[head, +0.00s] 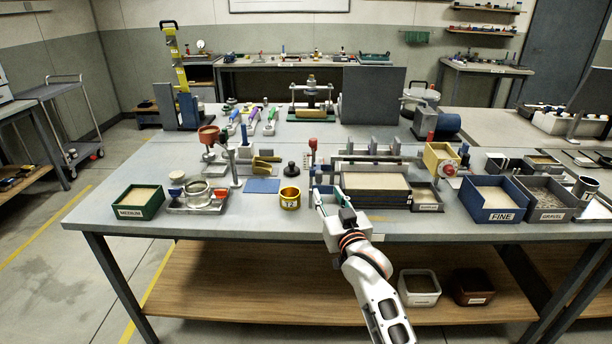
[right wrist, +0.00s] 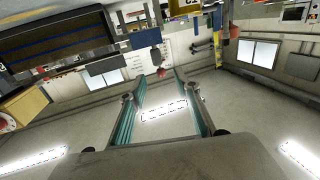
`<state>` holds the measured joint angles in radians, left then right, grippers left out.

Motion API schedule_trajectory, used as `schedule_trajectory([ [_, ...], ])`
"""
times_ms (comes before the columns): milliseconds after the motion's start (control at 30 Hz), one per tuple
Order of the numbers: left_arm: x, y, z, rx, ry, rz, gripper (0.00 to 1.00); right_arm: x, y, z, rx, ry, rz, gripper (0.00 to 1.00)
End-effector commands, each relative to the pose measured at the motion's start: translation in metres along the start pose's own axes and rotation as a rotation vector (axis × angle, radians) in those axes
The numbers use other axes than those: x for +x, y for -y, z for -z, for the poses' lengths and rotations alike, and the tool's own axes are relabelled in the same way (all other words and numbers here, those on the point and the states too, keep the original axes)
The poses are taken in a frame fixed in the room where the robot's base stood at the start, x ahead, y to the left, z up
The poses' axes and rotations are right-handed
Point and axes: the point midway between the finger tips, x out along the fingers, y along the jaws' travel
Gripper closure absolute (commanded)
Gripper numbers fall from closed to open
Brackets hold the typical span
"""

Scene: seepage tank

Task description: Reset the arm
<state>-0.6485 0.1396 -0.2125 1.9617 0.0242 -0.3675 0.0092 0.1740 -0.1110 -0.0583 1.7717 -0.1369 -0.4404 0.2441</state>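My right arm comes in from the bottom of the head view. Its gripper (head: 328,196) is at the front edge of the workbench (head: 240,222), just left of the seepage tank (head: 372,181) with its sand-coloured fill. In the right wrist view the gripper's two teal-lined fingers (right wrist: 160,110) stand well apart with nothing between them. That view looks upside down past the bench to the wall and ceiling lights. My left gripper is not in view.
A brass cup (head: 290,197) stands close left of my right gripper, with a blue mat (head: 262,186) beyond it. The MEDIUM box (head: 138,203) is at the left. The FINE box (head: 492,202) and GRAVEL box (head: 545,200) are at the right.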

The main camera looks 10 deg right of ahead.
Motion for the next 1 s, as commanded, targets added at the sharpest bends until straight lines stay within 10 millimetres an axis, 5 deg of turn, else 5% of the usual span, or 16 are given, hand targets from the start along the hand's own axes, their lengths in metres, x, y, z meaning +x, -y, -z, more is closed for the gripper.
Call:
schedule_trajectory([
  [133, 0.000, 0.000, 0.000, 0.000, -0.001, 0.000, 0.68, -0.008, 0.000, -0.015, -0.011, 0.020, 0.005, 0.68],
  [267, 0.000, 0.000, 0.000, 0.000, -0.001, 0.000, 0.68, -0.039, 0.001, -0.067, -0.046, 0.091, 0.027, 0.68],
  [500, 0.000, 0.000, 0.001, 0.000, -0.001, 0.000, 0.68, -0.149, 0.007, -0.190, -0.135, 0.285, 0.113, 0.68],
  [700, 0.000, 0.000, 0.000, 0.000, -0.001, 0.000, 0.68, -0.257, 0.017, -0.265, -0.185, 0.441, 0.203, 0.68],
  [833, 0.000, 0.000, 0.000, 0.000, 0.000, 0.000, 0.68, -0.313, 0.022, -0.293, -0.202, 0.516, 0.251, 0.68],
  [1000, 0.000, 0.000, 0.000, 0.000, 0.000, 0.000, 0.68, -0.351, 0.027, -0.308, -0.210, 0.563, 0.285, 0.68],
])
